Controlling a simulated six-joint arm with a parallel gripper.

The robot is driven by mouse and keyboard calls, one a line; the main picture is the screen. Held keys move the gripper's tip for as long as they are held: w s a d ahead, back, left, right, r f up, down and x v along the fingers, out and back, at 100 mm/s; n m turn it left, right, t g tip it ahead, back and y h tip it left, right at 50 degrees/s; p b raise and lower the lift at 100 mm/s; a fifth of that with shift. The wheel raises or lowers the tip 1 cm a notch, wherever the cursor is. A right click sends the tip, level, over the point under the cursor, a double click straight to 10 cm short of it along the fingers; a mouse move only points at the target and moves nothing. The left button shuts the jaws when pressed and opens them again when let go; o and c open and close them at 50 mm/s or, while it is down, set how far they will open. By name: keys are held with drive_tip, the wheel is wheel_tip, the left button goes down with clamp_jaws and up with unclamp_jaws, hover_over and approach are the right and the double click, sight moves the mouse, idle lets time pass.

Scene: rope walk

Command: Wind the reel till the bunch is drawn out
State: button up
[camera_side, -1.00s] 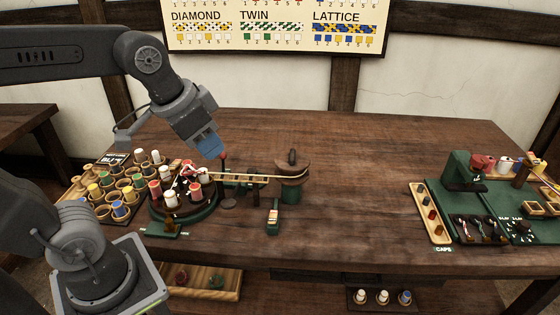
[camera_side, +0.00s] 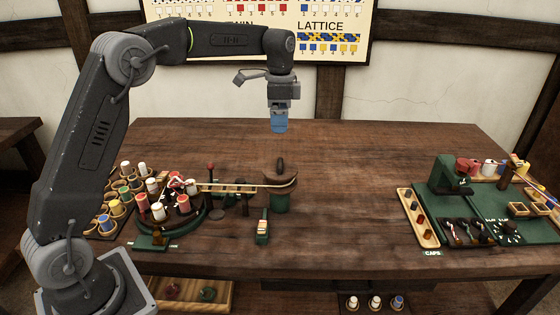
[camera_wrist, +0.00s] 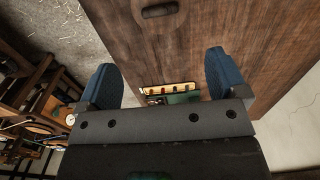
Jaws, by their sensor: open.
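My gripper (camera_side: 279,130) points down, empty, well above and behind the reel knob. In the wrist view its two blue fingers (camera_wrist: 165,75) are wide apart with nothing between them.
A rack of coloured bobbins (camera_side: 122,200) stands left of the round stand. A red-knobbed lever (camera_side: 210,166) rises between stand and reel. A small green block (camera_side: 262,228) is in front. At right are a caps tray (camera_side: 418,216) and a green station (camera_side: 450,172). The back table is clear.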

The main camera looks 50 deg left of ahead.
sight(280, 163)
wheel_tip(280, 163, down, 14)
drive_tip(key=shift+r, duration=0.25)
idle(0.3)
drive_tip(key=c, duration=0.9)
drive_tip(key=shift+c, duration=0.2)
drive_tip(key=shift+n, duration=0.4)
drive_tip(key=n, duration=0.4)
drive_tip(key=shift+n, duration=0.4)
drive_tip(key=n, duration=0.4)
drive_tip(key=shift+n, duration=0.4)
